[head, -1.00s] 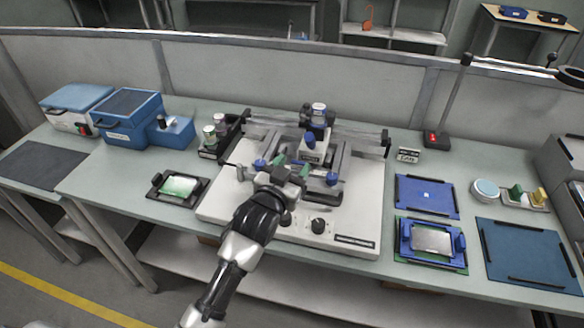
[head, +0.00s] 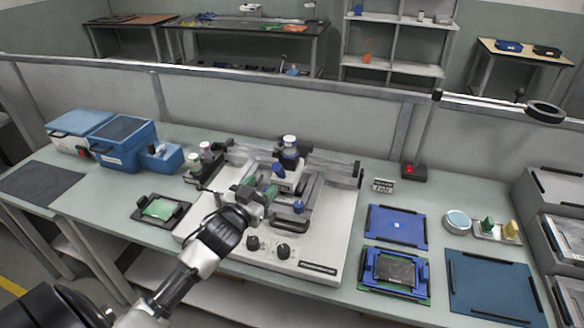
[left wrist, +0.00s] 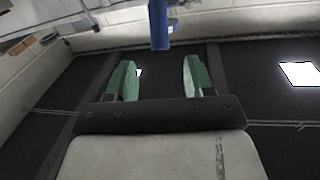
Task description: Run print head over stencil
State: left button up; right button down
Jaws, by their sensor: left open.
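The stencil printer (head: 300,262) is a white-based machine in the middle of the bench. Its print head (head: 287,172), white and blue with a round cap, sits on a rail across the back of the machine. A grey frame (head: 312,208) lies below it; I cannot tell the stencil apart there. My left gripper (head: 258,190) is over the front left of the machine, its green fingers apart and empty. In the left wrist view, a blue post (left wrist: 159,25) shows beyond and between the open fingers (left wrist: 160,80), seemingly not touched. My right gripper is out of view.
A black holder with a green board (head: 163,208) lies left of the printer. Jars (head: 195,163) and blue boxes (head: 125,145) stand behind it. At right are a blue tray (head: 397,226), a framed plate (head: 396,270), a dark blue mat (head: 492,287) and a lamp (head: 545,112).

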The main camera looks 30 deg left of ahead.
aim_at(275, 172)
pick_arm(q)
jog(key=w, duration=0.3)
jog(key=w+p, duration=0.1)
jog(key=w, duration=0.3)
jog(key=shift+w+a, duration=0.2)
jog(key=shift+w, duration=0.05)
jog(key=shift+w+a, duration=0.1)
jog(key=shift+w, duration=0.5)
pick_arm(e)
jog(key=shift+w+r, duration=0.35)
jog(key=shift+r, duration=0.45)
pick_arm(q)
jog(key=shift+c, duration=0.5)
grip_shut()
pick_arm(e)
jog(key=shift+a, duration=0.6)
